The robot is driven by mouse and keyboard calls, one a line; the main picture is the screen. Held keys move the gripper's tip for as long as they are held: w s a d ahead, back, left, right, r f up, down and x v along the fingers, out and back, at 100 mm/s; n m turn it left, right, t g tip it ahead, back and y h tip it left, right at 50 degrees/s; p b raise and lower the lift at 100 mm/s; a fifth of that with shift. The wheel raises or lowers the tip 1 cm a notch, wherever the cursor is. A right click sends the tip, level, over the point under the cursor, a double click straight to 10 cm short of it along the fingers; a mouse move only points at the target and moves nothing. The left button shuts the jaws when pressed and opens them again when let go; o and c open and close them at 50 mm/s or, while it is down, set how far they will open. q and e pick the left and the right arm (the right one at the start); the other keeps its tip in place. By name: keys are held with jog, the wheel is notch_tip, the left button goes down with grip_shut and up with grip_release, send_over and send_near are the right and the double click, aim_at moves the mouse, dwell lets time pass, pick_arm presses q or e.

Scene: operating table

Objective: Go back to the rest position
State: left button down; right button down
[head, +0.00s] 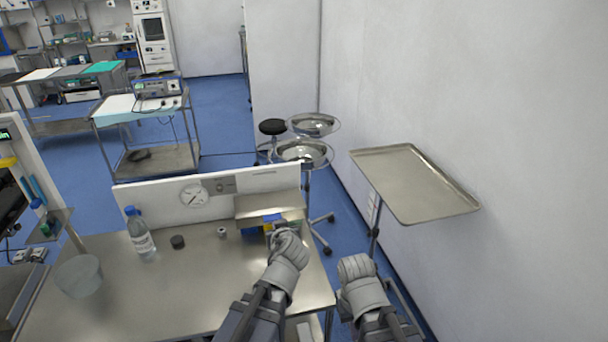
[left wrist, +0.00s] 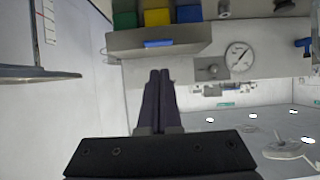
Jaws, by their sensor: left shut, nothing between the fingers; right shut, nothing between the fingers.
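My left gripper (head: 288,240) is over the right end of the steel table (head: 190,285), in front of the small shelf. In the left wrist view its two dark fingers (left wrist: 158,88) lie together, shut with nothing between them. My right gripper (head: 356,266) is just past the table's right edge, over the floor, shut and apart from the left one. Its fingertips are mostly hidden behind the grey wrist housing in the head view.
A bottle (head: 140,235), a clear bowl (head: 78,276) and a black cap (head: 178,242) stand on the table. A small shelf (head: 268,206) and a gauge (head: 194,195) are at its back. A steel tray stand (head: 415,185) is at right, near the wall.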

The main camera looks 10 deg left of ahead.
pick_arm(q)
jog(key=s+d+f+m+g, duration=0.1)
jog(key=s+f+g, duration=0.1)
jog(key=s, duration=0.1)
jog(key=s+d+f+m+g, duration=0.1)
jog(key=s+d+f+g, duration=0.1)
jog(key=s+f, duration=0.1)
jog(key=s+d+f+m+g+h, duration=0.1)
jog(key=s+f, duration=0.2)
jog(key=shift+s+d+f+g, duration=0.15)
jog(key=shift+s+d+g, duration=0.05)
jog(key=shift+d+g, duration=0.2)
jog(key=s+d+f+m+g+h, duration=0.2)
jog(key=s+d+m+g, duration=0.3)
jog(key=s, duration=0.7)
jog(key=shift+d+f+g, duration=0.5)
jog(key=shift+d+f, duration=0.15)
jog(key=shift+d, duration=0.05)
jog(key=shift+d, duration=0.15)
